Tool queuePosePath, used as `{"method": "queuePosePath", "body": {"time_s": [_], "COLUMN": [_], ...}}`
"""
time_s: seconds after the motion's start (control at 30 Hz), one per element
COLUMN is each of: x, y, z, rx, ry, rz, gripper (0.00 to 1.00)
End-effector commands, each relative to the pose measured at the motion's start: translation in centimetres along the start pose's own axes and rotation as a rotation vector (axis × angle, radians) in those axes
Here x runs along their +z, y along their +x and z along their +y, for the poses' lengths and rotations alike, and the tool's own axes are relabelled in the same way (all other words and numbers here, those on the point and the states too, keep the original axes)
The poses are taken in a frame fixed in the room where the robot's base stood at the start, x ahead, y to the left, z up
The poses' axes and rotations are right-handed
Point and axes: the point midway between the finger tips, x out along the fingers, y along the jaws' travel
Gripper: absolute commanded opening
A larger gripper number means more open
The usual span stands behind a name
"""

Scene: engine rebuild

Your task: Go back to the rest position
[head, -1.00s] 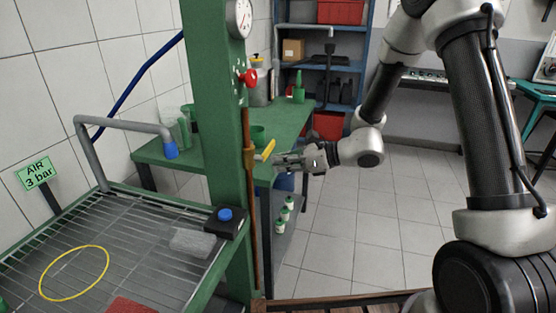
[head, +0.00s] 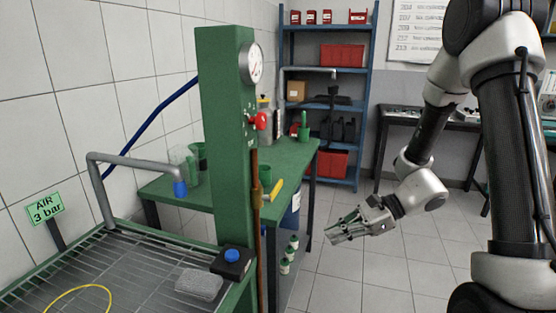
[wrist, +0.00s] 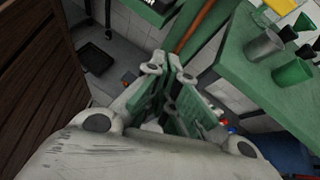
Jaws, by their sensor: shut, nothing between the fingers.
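My gripper (head: 340,233) is in the middle right of the head view, at the end of my arm, which comes in from the right. It is over the open floor, to the right of the green bench and apart from it. The fingers are shut with nothing between them. In the wrist view my gripper (wrist: 172,75) points down past the edge of the green bench, with its finger pads together.
The green bench (head: 290,153) stands left of my gripper, behind a green column (head: 222,120) with a gauge. A wire-topped wash table (head: 130,270) is at front left. A blue shelf (head: 375,60) stands at the back. The tiled floor (head: 330,285) is clear.

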Motion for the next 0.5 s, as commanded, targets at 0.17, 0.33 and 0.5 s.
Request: {"method": "queuePosePath", "body": {"time_s": [0.17,0.33,0.5], "x": [-0.1,0.1,1.1], "y": [-4.8,-10.9,-17.9], "z": [6.1,9.8,11.8], "rx": [0.231,0.431,0.615], "ry": [-0.356,-0.709,-1.060], "rz": [0.159,0.331,0.552], "gripper": [0.00,0.00,0.00]}}
